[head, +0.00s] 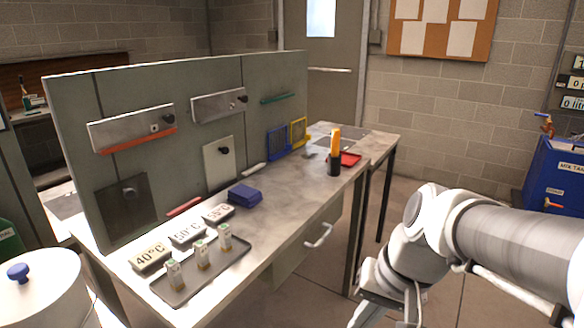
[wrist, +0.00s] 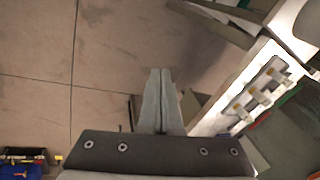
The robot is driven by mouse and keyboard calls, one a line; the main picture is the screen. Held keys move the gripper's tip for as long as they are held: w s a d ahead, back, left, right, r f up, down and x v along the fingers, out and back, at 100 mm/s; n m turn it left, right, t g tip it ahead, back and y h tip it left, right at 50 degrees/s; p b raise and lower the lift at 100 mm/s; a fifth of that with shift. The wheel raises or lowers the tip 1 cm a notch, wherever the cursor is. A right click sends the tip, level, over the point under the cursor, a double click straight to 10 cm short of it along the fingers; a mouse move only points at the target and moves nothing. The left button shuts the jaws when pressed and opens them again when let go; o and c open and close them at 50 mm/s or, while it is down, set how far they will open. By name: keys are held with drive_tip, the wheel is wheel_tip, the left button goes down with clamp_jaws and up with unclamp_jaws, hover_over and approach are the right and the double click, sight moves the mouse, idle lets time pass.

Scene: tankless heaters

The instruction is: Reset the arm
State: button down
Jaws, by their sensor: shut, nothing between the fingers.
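My arm (head: 440,225) reaches in from the right side of the head view, beside the workbench and in front of it. My gripper's body shows at the bottom edge of the head view, where its fingertips are cut off or hidden. In the wrist view my gripper (wrist: 158,75) points over the bare floor, its two fingers together with nothing between them. It is apart from the workbench (head: 300,215), whose edge shows at the right of the wrist view.
A blue tank (head: 555,175) stands at the right. The floor (wrist: 40,60) below my gripper is clear.

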drive_tip(key=s+d+r+n+t+h+p, duration=0.1)
drive_tip(key=s+r+p, duration=0.1)
drive_tip(key=r+p, duration=0.6)
drive_tip(key=s+d+r+n+t+h+p, duration=0.1)
drive_tip(key=s+d+r+n+t+p, duration=0.1)
drive_tip(key=r+p, duration=0.5)
wheel_tip(320, 180, up, 6)
drive_tip(key=shift+s+d+f+h+p, duration=0.15)
drive_tip(key=shift+d+h+p, duration=0.1)
drive_tip(key=shift+h+p, duration=0.1)
